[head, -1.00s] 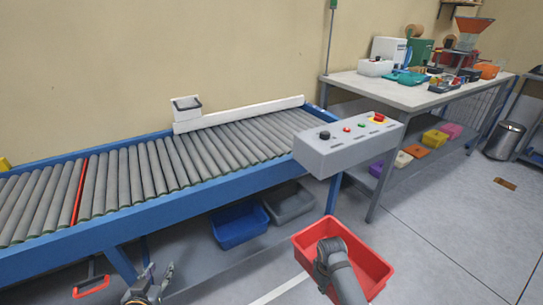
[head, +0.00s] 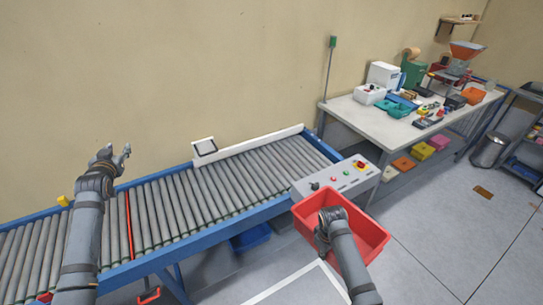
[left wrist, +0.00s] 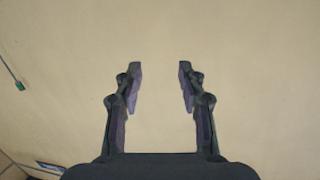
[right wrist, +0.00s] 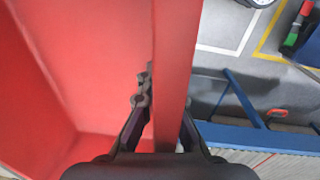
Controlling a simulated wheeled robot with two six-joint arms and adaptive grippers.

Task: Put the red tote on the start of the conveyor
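The red tote (head: 372,238) is empty and hangs at the right end of the conveyor, in front of the control box. My right gripper (head: 322,236) is shut on its near left wall; in the right wrist view the fingers (right wrist: 160,125) straddle the tote's red wall (right wrist: 175,70). The roller conveyor (head: 240,170) has a blue frame and a red line (head: 128,225) across its rollers towards the left. My left gripper (head: 115,155) is raised above the conveyor's left part, open and empty; its fingers (left wrist: 160,85) stand apart against the wall.
The grey control box (head: 335,180) stands at the conveyor's right end, close behind the tote. A white guide rail (head: 260,143) and a small white box (head: 204,148) line the far side. The rollers are bare. A cluttered workbench (head: 365,117) stands at the right.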

